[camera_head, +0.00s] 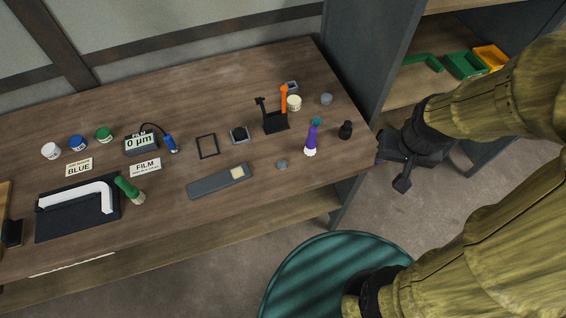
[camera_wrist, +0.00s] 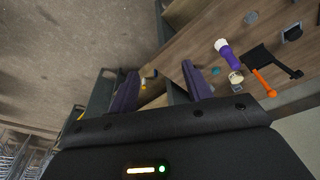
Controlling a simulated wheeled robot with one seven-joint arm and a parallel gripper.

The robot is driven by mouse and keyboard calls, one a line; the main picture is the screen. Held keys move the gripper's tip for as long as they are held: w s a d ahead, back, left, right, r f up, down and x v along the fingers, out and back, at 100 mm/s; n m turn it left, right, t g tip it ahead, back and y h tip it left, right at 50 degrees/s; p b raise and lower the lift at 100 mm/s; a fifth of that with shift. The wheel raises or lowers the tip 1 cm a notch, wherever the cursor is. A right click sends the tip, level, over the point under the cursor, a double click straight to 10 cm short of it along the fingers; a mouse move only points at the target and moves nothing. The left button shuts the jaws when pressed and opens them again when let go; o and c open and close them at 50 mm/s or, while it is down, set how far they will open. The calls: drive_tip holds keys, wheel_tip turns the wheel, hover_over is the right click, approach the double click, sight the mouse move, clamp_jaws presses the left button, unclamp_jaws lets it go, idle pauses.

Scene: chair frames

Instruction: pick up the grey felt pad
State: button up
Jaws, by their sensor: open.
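A small grey piece that looks like the felt pad (camera_head: 282,164) lies flat on the wooden table, near its front edge and left of the purple-handled brush. It also shows at the top of the wrist view as a small grey patch (camera_wrist: 250,17). My gripper (camera_head: 392,172) is off the table's right end, well to the right of the pad. In the wrist view my gripper (camera_wrist: 161,80) is open, with its two dark fingers apart and nothing between them.
A grey bar (camera_head: 220,181) lies left of the pad. A teal round surface (camera_head: 300,270) is below.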

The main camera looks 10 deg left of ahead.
drive_tip(key=s+a+f+n+t+h+b, duration=0.1)
drive_tip(key=s+a+f+n+t, duration=0.1)
drive_tip(key=a+f+n, duration=0.4)
drive_tip(key=s+a+f+n+t+h+b, duration=0.2)
drive_tip(key=a+f+n, duration=0.4)
drive_tip(key=a+n, duration=0.9)
drive_tip(key=s+a+f+n+t+h+b, duration=0.2)
drive_tip(key=s+a+f+n+t, duration=0.2)
drive_tip(key=a+n, duration=0.6)
drive_tip(key=a+f+t, duration=0.2)
drive_tip(key=a+f, duration=0.1)
drive_tip(key=p, duration=0.2)
approach(282, 165)
drive_tip(key=x, duration=0.3)
drive_tip(key=shift+w+a, duration=0.15)
drive_tip(key=shift+a, duration=0.05)
